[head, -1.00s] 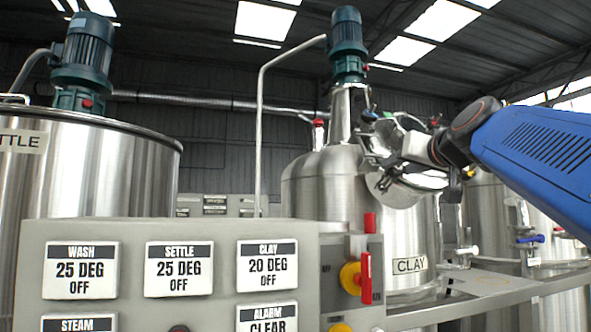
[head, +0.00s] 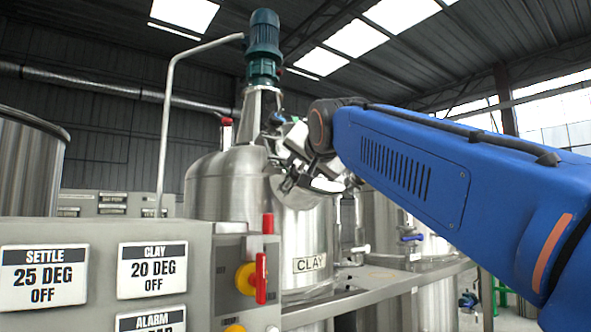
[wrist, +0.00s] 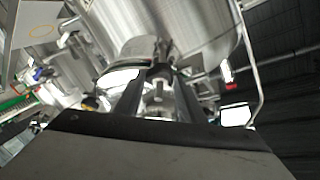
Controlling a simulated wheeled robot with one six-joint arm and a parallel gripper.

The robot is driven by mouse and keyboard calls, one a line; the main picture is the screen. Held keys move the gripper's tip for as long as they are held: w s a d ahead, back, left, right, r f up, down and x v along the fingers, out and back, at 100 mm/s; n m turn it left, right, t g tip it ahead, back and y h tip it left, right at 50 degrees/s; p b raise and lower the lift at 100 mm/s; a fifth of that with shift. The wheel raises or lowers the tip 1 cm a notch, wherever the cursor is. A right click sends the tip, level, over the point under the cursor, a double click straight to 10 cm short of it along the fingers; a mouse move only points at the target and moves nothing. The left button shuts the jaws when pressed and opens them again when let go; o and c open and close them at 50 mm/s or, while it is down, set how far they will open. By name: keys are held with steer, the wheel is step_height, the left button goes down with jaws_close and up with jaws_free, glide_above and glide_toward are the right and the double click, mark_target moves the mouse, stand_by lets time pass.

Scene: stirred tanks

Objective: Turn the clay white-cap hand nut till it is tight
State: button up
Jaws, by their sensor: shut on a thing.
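The steel clay tank (head: 230,200) stands at the centre of the head view, with a CLAY label on its side. Its slanted front opening (head: 325,186) is partly covered by my arm. In the wrist view my gripper (wrist: 159,74) is shut on a small pale and metallic piece, which I take as the clay hand nut (wrist: 158,88). The two dark fingers stand on either side of it. Its white cap cannot be made out clearly.
A grey control panel (head: 100,235) with a yellow and red switch (head: 248,278) stands front left. A steel rail (head: 380,287) runs below the tank. A tall bent pipe (head: 167,120) rises left of the tank, and a blue-handled valve (head: 411,238) is to its right.

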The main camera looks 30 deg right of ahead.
steer(key=m+g, duration=0.1)
steer(key=m, duration=0.1)
steer(key=m+g+h, duration=0.1)
steer(key=m, duration=0.2)
steer(key=shift+w+a+r+g, duration=0.15)
steer(key=shift+g, duration=0.15)
steer(key=m+g, duration=0.1)
steer(key=m, duration=0.1)
steer(key=m+g, duration=0.1)
steer(key=m, duration=0.2)
steer(key=shift+r+g+h, duration=0.1)
steer(key=shift+g+h, duration=0.2)
steer(key=o, duration=1)
steer(key=shift+o, duration=0.2)
steer(key=v, duration=1.7)
steer(key=shift+r, duration=0.2)
